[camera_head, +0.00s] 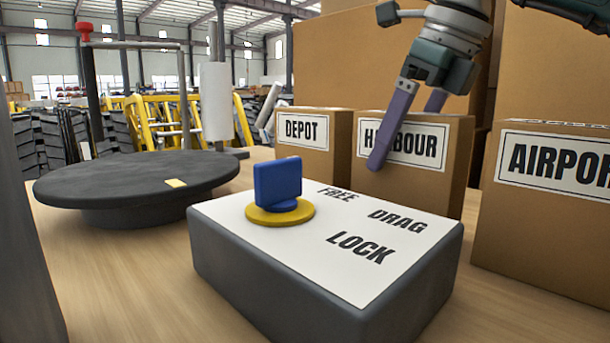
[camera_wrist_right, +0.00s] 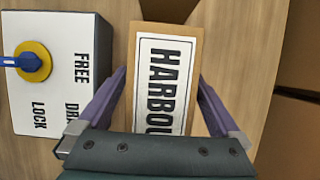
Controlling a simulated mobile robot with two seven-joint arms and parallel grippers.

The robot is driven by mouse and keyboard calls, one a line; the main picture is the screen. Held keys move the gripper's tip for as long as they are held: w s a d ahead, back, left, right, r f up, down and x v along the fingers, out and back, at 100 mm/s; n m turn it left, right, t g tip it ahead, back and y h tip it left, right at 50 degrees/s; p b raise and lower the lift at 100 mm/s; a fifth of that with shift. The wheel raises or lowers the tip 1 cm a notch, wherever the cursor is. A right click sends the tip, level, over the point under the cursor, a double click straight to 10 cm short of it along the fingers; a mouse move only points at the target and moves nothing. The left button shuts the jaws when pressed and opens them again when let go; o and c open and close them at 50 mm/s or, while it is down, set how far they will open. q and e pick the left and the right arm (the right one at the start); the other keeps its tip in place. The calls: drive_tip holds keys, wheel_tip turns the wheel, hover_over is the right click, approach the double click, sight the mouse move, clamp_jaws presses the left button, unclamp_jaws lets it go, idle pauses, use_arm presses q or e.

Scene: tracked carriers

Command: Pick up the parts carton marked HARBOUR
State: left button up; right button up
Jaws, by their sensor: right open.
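The brown carton marked HARBOUR (camera_head: 430,184) stands upright on the wooden table, behind the grey box with the dial. Its white label faces me and is partly covered by a finger of my right gripper (camera_head: 408,136). That gripper is open, with purple fingers, and comes down from above at the carton. In the right wrist view, the carton (camera_wrist_right: 185,32) shows between the two open fingers (camera_wrist_right: 162,82), with its label towards the camera. I cannot tell whether the fingers touch it. My left gripper is not in view.
A DEPOT carton (camera_head: 318,163) stands left of it, an AIRPORT carton (camera_head: 540,230) nearer at right. The grey box (camera_head: 290,290) in front has a blue knob (camera_head: 277,183) and words FREE, DRAG, LOCK. A dark round turntable (camera_head: 120,185) stands left. Large cartons (camera_head: 345,55) rise behind.

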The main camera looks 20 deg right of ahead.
drive_tip(key=shift+f, duration=0.25)
idle(0.5)
drive_tip(key=shift+r, duration=0.1)
clamp_jaws()
idle(0.8)
